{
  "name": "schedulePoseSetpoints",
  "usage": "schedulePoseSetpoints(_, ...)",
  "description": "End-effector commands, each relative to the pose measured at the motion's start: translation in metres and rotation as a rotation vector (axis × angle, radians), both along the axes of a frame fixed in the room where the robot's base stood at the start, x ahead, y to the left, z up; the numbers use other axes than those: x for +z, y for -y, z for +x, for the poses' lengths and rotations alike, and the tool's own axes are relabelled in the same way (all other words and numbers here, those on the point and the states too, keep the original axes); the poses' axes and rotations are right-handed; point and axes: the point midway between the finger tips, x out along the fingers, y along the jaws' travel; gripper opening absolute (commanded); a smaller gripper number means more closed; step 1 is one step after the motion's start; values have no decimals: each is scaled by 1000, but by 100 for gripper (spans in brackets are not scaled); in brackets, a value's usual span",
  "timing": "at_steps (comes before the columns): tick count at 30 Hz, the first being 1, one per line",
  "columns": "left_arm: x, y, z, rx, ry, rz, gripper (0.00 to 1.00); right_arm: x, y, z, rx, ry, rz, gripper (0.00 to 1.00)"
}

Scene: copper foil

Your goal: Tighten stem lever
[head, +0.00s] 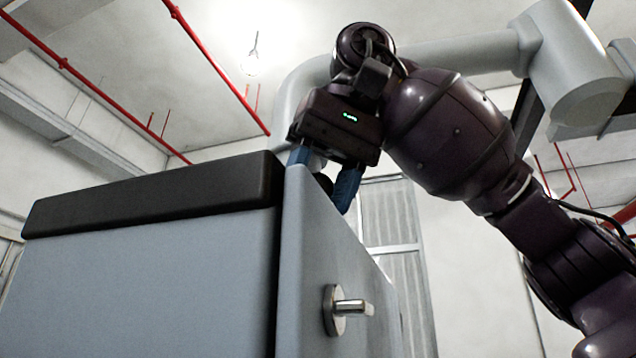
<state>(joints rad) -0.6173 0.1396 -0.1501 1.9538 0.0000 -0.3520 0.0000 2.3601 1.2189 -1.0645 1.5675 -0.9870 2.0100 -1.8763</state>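My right gripper (324,182) reaches in from the right and points down at the top edge of an upright grey panel (310,240). Its two blue fingers stand apart, with the panel's top corner hiding part of them. A dark rounded shape (324,184) shows between the fingers; I cannot tell what it is or whether they touch it. A short metal lever (352,308) on a round plate sticks out from the panel's right face, well below the gripper and apart from it. I cannot tell whether this is the stem lever. My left gripper is not in view.
A grey cabinet (150,290) with a thick black top (155,195) fills the lower left, beside the panel. A large pale pipe (440,55) runs behind my arm. Thin red pipes (215,65) cross the ceiling. The space right of the lever looks free.

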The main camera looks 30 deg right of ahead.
Motion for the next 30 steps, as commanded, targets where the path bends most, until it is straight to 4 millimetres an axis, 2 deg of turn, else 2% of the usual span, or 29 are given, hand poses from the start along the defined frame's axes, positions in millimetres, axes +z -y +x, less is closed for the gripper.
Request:
schedulePoseSetpoints(1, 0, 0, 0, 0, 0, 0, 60, 0, 0, 0, 0, 0, 0, 42)
schedulePoseSetpoints(9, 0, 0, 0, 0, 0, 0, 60, 0, 0, 0, 0, 0, 0, 1)
schedulePoseSetpoints(30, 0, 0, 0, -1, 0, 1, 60, 4, -4, 4, -1, -86, -79, 0)
